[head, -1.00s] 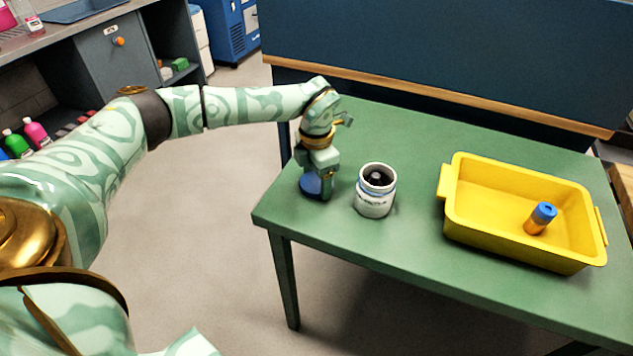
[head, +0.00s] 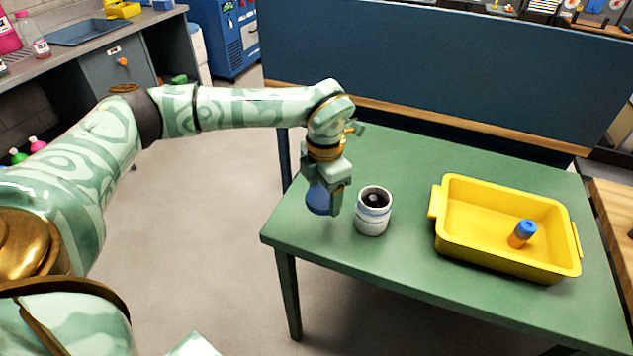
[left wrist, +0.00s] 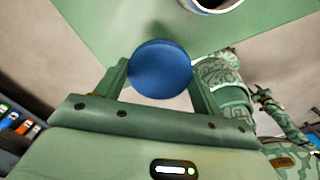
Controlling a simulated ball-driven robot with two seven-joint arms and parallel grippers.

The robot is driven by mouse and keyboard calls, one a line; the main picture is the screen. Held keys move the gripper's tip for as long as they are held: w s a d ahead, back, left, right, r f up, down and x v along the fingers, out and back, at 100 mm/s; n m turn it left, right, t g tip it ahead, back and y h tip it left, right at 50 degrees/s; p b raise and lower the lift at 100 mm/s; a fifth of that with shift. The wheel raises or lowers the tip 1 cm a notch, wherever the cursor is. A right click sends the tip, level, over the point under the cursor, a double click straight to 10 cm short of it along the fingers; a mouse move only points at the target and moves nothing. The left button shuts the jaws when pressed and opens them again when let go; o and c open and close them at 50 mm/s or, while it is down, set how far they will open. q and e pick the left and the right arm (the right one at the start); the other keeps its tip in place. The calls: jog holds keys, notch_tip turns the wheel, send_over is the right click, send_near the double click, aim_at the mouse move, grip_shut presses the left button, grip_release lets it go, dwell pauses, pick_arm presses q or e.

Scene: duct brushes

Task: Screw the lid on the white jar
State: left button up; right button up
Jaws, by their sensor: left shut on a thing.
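The white jar (head: 373,215) stands upright and open on the green table, with a dark inside; part of its rim shows at the top of the left wrist view (left wrist: 212,5). My left gripper (head: 326,195) is shut on the round blue lid (head: 318,199), just left of the jar and apart from it. In the left wrist view the lid (left wrist: 160,69) sits between the two fingers. The lid looks tilted in the head view. I cannot see my right gripper.
A yellow tray (head: 482,261) stands on the green table (head: 310,239) to the right of the jar, with an orange and blue bottle (head: 522,233) inside. A dark blue panel (head: 420,80) rises behind the table. The table between jar and tray is clear.

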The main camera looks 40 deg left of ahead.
pick_arm(q)
jog(key=s+d+r+p, duration=0.1)
jog(key=s+d+r, duration=0.1)
jog(key=s+d, duration=0.2)
jog(key=shift+s+d+r, duration=0.25)
jog(key=shift+s+r, duration=0.05)
jog(key=shift+r, duration=0.05)
